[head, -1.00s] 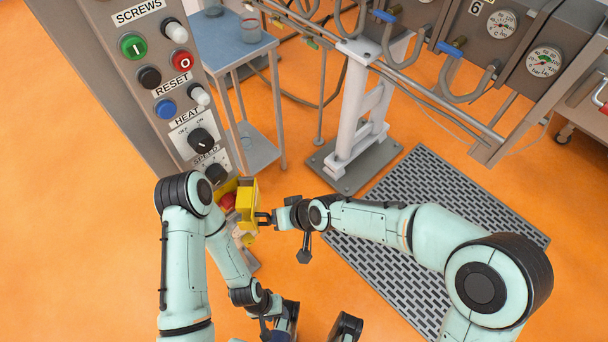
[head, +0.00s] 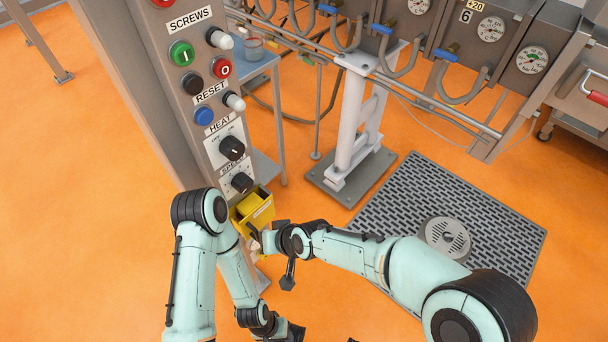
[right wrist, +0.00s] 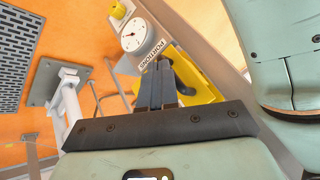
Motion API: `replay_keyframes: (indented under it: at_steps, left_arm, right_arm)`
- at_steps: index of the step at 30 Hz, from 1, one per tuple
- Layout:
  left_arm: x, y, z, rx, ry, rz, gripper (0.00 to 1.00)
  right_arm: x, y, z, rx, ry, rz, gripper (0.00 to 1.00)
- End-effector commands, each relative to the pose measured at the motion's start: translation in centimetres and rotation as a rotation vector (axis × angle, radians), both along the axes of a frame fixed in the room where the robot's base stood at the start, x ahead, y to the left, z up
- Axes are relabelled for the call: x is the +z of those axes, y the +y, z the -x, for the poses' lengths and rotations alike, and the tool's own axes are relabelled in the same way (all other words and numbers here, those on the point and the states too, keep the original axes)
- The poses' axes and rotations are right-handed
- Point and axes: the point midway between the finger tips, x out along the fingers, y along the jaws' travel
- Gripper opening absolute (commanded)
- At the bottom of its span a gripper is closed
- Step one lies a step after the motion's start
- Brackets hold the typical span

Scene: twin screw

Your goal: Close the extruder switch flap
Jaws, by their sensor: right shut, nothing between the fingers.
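The yellow switch flap and housing (head: 255,210) sit low on the grey control panel, below the speed knob. A pale label shows on the yellow face, and no red button shows there. Whether the flap is fully shut is hard to tell. My right gripper (head: 256,236) is just below the yellow part, close to its lower edge; contact is unclear. In the right wrist view, its dark fingers (right wrist: 156,84) are together and empty, in front of the yellow part (right wrist: 200,85). My left gripper (head: 292,333) is low in the head view, partly cut off, its jaws unclear.
The control panel (head: 190,110) carries several buttons and knobs above the flap. A small side table (head: 262,165) stands behind it. A white stand (head: 355,130) and a grey floor grate (head: 480,215) lie to the right.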

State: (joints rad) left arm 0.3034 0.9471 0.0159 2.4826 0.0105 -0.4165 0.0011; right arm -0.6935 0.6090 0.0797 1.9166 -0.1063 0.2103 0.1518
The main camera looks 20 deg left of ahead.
Motion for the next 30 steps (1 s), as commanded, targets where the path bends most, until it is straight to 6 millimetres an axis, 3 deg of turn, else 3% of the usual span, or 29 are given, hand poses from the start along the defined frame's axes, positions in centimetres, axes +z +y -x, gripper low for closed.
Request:
replay_keyframes:
  at_steps: [30]
  left_arm:
    - [-0.06,0.00,-0.02,0.000,-0.001,0.000,0.43]
  right_arm:
    - [0.14,0.88,0.20,0.003,-0.002,-0.006,0.00]
